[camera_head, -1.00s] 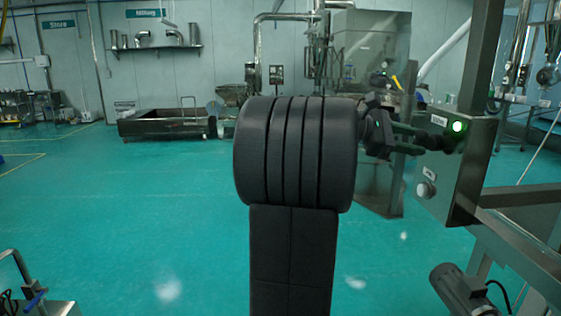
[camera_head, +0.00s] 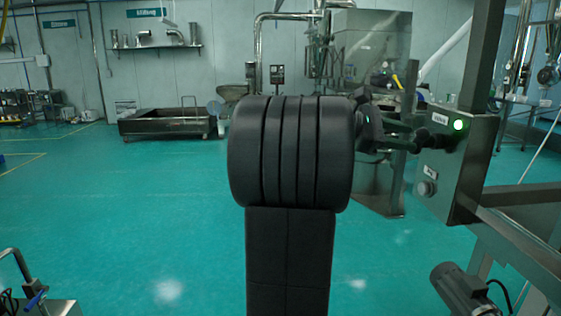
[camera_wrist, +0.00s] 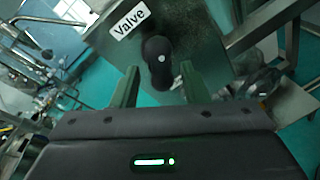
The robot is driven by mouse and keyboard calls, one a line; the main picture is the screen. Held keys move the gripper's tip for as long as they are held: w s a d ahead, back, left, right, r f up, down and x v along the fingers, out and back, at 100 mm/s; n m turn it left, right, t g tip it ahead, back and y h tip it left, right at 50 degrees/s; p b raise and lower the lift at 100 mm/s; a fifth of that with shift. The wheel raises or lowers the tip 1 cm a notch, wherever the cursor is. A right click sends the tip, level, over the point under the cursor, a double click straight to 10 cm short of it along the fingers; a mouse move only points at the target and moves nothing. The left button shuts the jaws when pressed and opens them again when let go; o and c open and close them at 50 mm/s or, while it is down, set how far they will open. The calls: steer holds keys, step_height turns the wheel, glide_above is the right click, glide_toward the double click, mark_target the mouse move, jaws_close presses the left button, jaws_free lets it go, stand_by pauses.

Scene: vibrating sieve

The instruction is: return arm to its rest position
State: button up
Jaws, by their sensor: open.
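My gripper (camera_head: 418,140) is open in front of the grey control box (camera_head: 463,182) at the right of the head view. In the wrist view my gripper's two dark green fingers (camera_wrist: 161,88) stand apart. A black valve knob (camera_wrist: 158,60) shows between and just beyond the fingers, on the metal panel marked "Valve" (camera_wrist: 128,18). I cannot tell whether a finger touches it. My dark arm stands folded in the middle of the head view and hides part of the room behind it.
A steel frame (camera_head: 520,240) and a motor (camera_head: 462,290) are at lower right. A metal trough (camera_head: 165,123) stands at the back.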

mark_target(415, 139)
steer(key=a+r, duration=0.2)
steer(key=a, duration=0.7)
steer(key=d+f, duration=0.1)
steer(key=d, duration=0.7)
steer(key=d+f+p, duration=0.1)
steer(key=d, duration=0.3)
steer(key=shift+s+d+f, duration=0.15)
steer(key=shift+d+f, duration=0.2)
steer(key=shift+d, duration=0.05)
steer(key=shift+d+r+p, duration=0.1)
steer(key=shift+d+p, duration=0.2)
steer(key=shift+p, duration=0.05)
steer(key=n+p, duration=0.2)
steer(key=n, duration=0.1)
steer(key=shift+w+a+g, duration=0.15)
steer(key=shift+w+g, duration=0.05)
steer(key=shift+g, duration=0.2)
steer(key=n+g+h+p, duration=0.1)
steer(key=n, duration=0.2)
steer(key=shift+n, duration=0.4)
steer(key=shift+f, duration=0.2)
